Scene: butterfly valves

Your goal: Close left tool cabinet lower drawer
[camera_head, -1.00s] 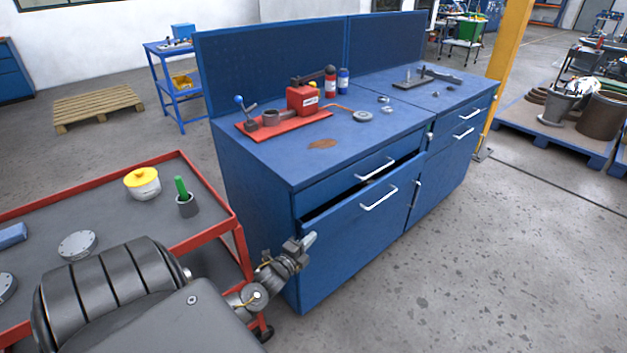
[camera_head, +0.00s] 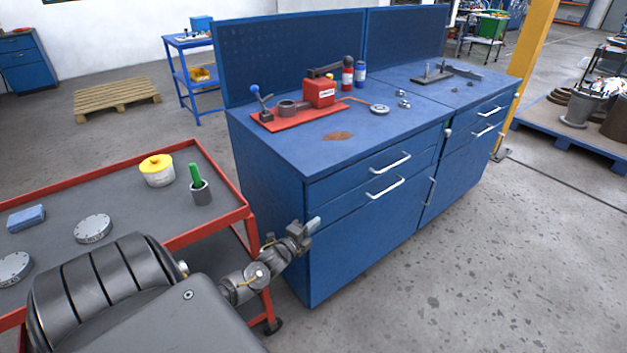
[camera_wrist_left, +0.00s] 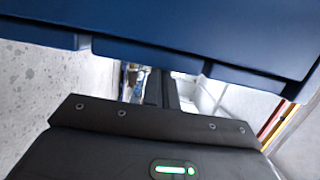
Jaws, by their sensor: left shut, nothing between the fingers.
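The left tool cabinet (camera_head: 262,185) is blue and stands in the middle of the head view. Its upper drawer (camera_head: 350,176) looks shut. The lower drawer (camera_head: 345,235), with its silver handle (camera_head: 386,189), sits about flush with the front, with no dark gap above it. My left gripper (camera_head: 314,226) is shut and empty at the left front edge of the lower drawer face. I cannot tell whether it touches the face. In the left wrist view blue cabinet panels (camera_wrist_left: 190,25) fill the top. My right gripper is not in view.
A red-framed cart (camera_head: 180,237) stands left of the cabinet, close to my left arm, with a yellow-lidded tub (camera_head: 157,172) and a green-handled tool in a cup (camera_head: 200,190). A red tool base (camera_head: 300,115) is on the cabinet top.

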